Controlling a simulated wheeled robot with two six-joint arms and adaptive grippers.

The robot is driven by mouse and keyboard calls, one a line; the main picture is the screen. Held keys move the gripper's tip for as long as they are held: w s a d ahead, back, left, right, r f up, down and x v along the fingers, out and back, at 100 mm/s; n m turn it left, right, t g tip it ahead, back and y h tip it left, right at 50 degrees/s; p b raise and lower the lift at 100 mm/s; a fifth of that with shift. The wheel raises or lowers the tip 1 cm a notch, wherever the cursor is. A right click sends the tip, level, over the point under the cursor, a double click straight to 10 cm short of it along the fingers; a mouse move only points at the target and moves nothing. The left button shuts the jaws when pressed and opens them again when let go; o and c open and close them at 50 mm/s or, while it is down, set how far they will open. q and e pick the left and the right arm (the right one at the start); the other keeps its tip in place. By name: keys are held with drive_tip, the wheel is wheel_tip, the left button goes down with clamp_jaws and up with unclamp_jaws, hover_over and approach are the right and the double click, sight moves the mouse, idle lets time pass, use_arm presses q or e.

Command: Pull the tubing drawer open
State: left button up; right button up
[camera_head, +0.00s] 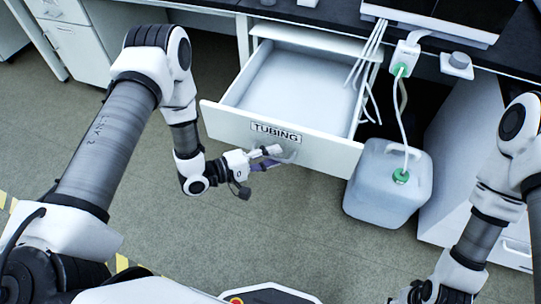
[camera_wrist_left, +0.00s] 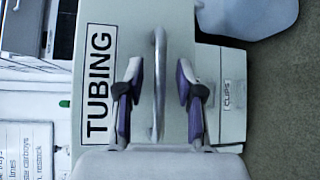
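The white tubing drawer (camera_head: 226,122) is pulled well out from under the bench, and its inside looks empty. Its front carries a label (camera_head: 276,132) reading TUBING; the label also shows in the left wrist view (camera_wrist_left: 98,82). My left gripper (camera_head: 271,158) is at the drawer front, just below the label. In the left wrist view, its purple-padded fingers (camera_wrist_left: 157,85) are open on either side of the metal bar handle (camera_wrist_left: 159,60), with a gap on both sides. My right arm comes in at the lower right; its gripper (camera_head: 418,293) is cut off by the frame edge.
A translucent carboy (camera_head: 385,185) with a green cap and tube stands on the floor right of the drawer. Several white tubes (camera_head: 368,55) hang from the bench beside the drawer. A drawer labelled CLIPS (camera_wrist_left: 228,95) shows in the left wrist view. Floor in front is clear.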

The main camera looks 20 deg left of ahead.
use_arm(q)
drive_tip(key=v, duration=1.2)
